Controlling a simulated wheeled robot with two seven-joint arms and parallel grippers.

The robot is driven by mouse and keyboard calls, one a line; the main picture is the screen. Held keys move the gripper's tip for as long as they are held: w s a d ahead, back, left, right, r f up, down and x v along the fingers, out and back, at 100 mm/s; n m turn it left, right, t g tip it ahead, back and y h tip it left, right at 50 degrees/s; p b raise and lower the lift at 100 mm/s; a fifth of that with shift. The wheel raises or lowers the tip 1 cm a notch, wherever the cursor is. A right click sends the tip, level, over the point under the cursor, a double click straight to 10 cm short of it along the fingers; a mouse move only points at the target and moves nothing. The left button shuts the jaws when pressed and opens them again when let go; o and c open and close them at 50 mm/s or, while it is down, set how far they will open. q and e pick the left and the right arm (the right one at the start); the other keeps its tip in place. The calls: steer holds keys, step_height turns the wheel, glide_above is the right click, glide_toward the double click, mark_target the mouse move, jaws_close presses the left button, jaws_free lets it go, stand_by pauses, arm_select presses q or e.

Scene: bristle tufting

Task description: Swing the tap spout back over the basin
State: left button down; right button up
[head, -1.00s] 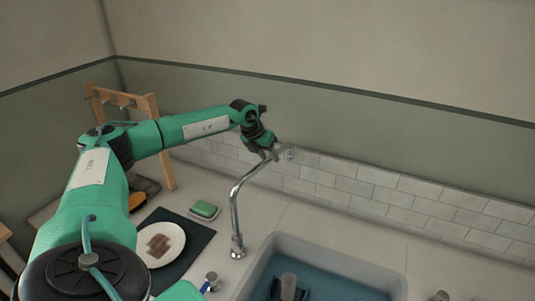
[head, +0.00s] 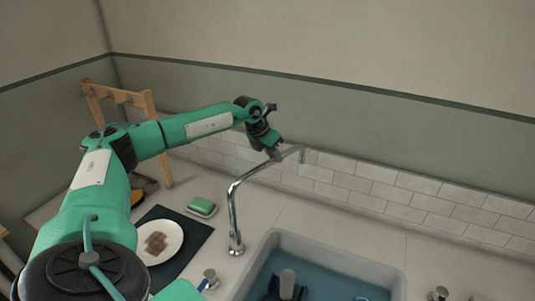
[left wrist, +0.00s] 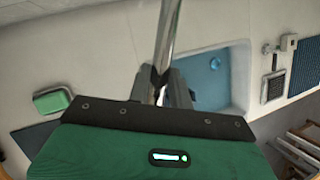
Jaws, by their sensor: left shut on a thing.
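The chrome tap spout (head: 233,205) rises from the counter left of the basin and bends over at the top toward the tiled wall, up and to the right. Its end (head: 302,154) hangs by the tiles, not above the basin. My left gripper (head: 276,154) is shut on the spout's upper arm. In the left wrist view the fingers (left wrist: 161,88) close around the chrome tube (left wrist: 167,35). The grey basin (head: 290,240) with a blue inside lies at the lower right; it also shows in the left wrist view (left wrist: 238,75).
A plate (head: 172,233) with brown pieces sits on a dark mat (head: 197,240). A green sponge in a dish (head: 201,207) lies behind it. A wooden rack (head: 158,140) stands at the back left. Counter right of the basin is mostly clear.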

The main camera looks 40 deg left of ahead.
arm_select(q)
steer(key=s+d+m+g+h+b, duration=0.1)
steer(key=s+d+m+g+b, duration=0.1)
steer(key=s+d+m+b, duration=0.2)
steer(key=s+d+m+g+h+b, duration=0.1)
steer(key=s+d+m+g+b, duration=0.2)
steer(key=s+d+m, duration=0.5)
steer(key=shift+s+d+m+h+b, duration=0.4)
steer(key=shift+d+m, duration=0.5)
steer(key=shift+d, duration=1.35)
steer(key=shift+w, duration=0.15)
steer(key=c, duration=1.6)
jaws_free()
steer(key=o, duration=0.3)
